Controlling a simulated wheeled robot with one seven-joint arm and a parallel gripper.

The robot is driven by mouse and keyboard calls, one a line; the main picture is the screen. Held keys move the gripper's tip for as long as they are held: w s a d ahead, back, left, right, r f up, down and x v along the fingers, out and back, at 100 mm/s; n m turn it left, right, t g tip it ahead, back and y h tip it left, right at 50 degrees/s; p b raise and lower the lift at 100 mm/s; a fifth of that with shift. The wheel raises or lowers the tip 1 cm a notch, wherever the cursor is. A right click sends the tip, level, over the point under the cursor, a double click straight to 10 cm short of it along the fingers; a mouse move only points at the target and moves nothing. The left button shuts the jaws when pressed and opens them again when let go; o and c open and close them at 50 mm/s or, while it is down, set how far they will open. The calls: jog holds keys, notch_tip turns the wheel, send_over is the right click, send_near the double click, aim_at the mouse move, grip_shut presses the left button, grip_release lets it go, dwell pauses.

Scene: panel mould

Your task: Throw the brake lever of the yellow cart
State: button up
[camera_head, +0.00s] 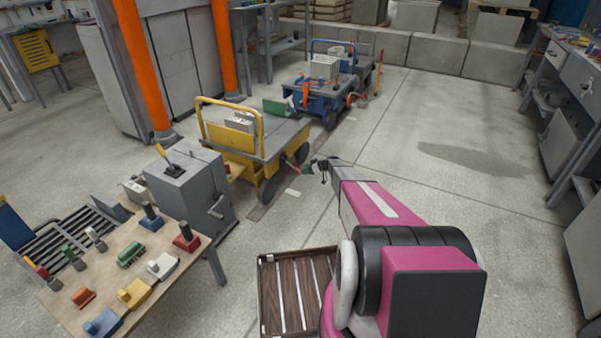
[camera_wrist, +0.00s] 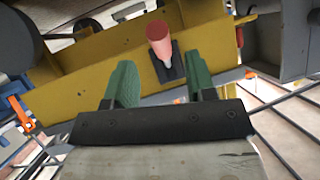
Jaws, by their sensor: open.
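The yellow cart (camera_head: 238,140) stands left of centre in the head view, with a grey deck and a yellow push rail. In the wrist view its yellow side (camera_wrist: 75,80) fills much of the picture. A red, rounded brake lever (camera_wrist: 159,36) stands out from a black mount on that side. My gripper (camera_head: 316,166) is at the cart's right side in the head view. In the wrist view my gripper (camera_wrist: 159,68) has its two green fingers apart, with the lever lined up between them, near their tips. I cannot tell whether either finger touches it.
A blue cart (camera_head: 325,97) stands behind the yellow one. A grey box (camera_head: 190,185) with a yellow-handled lever and a table (camera_head: 140,245) of coloured parts stand at front left. A slatted crate (camera_head: 263,290) lies beside my arm. The floor to the right is open.

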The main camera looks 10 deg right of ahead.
jog(key=shift+v, duration=2.15)
jog(key=s+a+r+m+g+h, duration=0.1)
jog(key=s+a+r, duration=0.2)
jog(key=s+r, duration=0.35)
jog(key=s+a+r+m+g+h, duration=0.2)
jog(key=s+a+r, duration=0.15)
jog(key=s, duration=0.65)
jog(key=s+a+r+m+g+h, duration=0.1)
jog(key=s+a+r, duration=0.1)
jog(key=s+r, duration=0.5)
jog(key=s+r+m+h, duration=0.3)
jog(key=s+r, duration=0.4)
jog(key=s, duration=0.8)
jog(key=s+r+m+g+h, duration=0.1)
jog(key=s+r+m+h, duration=0.2)
jog(key=s, duration=1.2)
notch_tip(320, 180, up, 4)
jog(key=shift+s+f+m+h, duration=0.15)
jog(key=shift+m+h, duration=0.25)
jog(key=shift+h, duration=0.2)
jog(key=shift+d, duration=0.15)
